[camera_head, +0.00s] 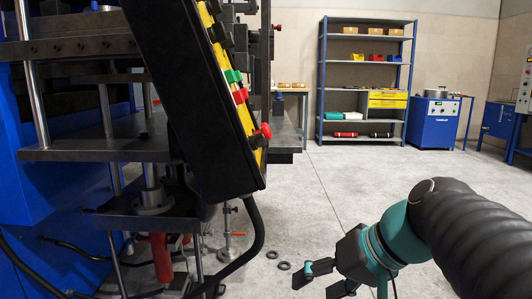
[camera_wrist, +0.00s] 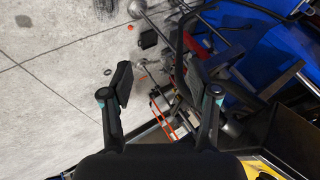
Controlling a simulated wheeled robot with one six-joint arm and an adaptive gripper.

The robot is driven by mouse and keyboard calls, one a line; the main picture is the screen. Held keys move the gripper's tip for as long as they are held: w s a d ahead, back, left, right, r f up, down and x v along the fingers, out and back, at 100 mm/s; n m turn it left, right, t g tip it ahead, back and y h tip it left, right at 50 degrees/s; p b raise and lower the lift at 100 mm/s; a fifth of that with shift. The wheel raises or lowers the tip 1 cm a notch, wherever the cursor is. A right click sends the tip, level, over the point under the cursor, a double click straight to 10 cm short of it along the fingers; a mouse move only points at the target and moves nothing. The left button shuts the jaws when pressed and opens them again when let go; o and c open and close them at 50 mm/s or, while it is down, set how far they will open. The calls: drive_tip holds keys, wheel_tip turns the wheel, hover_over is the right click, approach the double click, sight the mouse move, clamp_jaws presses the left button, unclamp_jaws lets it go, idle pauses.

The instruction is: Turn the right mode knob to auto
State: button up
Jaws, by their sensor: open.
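The blue press (camera_head: 40,185) with steel columns fills the left. Hoses and black rings (camera_head: 284,265) lie on the floor. A shelf rack (camera_head: 365,85) and a blue cabinet (camera_head: 432,122) stand far back. A yellow surface shows at the wrist view's lower right (camera_wrist: 262,168).

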drive_tip(key=w+r+n+t+y+b, duration=0.1)
drive_tip(key=w+r+n+y+b, duration=0.15)
drive_tip(key=w+r+y, duration=0.65)
drive_tip(key=n+y+b, duration=0.1)
drive_tip(key=n+b, duration=0.1)
drive_tip(key=n, duration=0.2)
approach(259, 141)
drive_tip(key=w+x, duration=0.1)
drive_tip(key=x, duration=0.7)
drive_tip(key=shift+w+a+t, duration=0.2)
drive_tip(key=shift+w+t, duration=0.05)
drive_tip(key=shift+t, duration=0.15)
drive_tip(key=shift+m, duration=0.25)
clamp_jaws()
